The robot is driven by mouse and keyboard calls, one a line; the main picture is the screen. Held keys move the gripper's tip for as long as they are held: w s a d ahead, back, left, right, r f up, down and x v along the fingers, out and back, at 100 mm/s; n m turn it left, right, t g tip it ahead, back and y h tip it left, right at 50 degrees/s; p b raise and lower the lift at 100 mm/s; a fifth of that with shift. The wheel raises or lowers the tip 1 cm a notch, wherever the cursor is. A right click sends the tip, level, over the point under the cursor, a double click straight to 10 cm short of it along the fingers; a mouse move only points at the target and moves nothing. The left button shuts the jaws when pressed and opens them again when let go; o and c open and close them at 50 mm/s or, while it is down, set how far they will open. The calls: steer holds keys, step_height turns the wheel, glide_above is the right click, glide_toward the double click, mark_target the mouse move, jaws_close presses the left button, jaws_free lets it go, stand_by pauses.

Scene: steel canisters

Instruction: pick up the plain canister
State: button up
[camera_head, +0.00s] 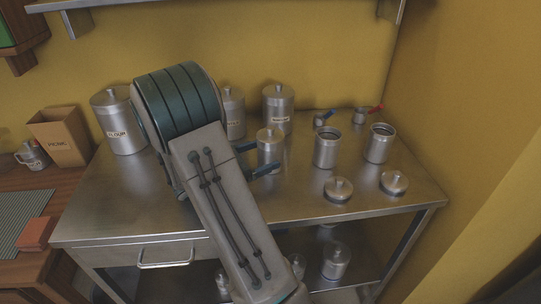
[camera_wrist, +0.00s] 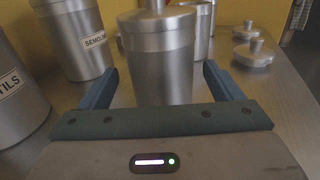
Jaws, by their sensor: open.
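A lidded steel canister (camera_head: 270,153) stands upright on the steel table. It fills the middle of the wrist view (camera_wrist: 160,70), where its visible side shows no label. My gripper (camera_head: 257,159) is open, with one blue finger on each side of this canister. In the wrist view my gripper (camera_wrist: 160,86) shows gaps between the canister and both fingers. The canister's base is hidden behind the gripper's palm in that view.
Labelled canisters stand behind, including a semolina one (camera_wrist: 82,38) and a large one (camera_head: 118,120) at left. Two open canisters (camera_head: 326,148) (camera_head: 377,144) stand at right, with loose lids (camera_head: 338,189) (camera_head: 394,183) in front. The table's front right is clear.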

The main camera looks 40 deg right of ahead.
mark_target(277, 150)
steer(key=d, duration=0.2)
steer(key=s+d, duration=0.1)
steer(key=d, duration=0.2)
steer(key=shift+r, duration=0.1)
steer(key=c, duration=1.2)
steer(key=shift+r, duration=0.15)
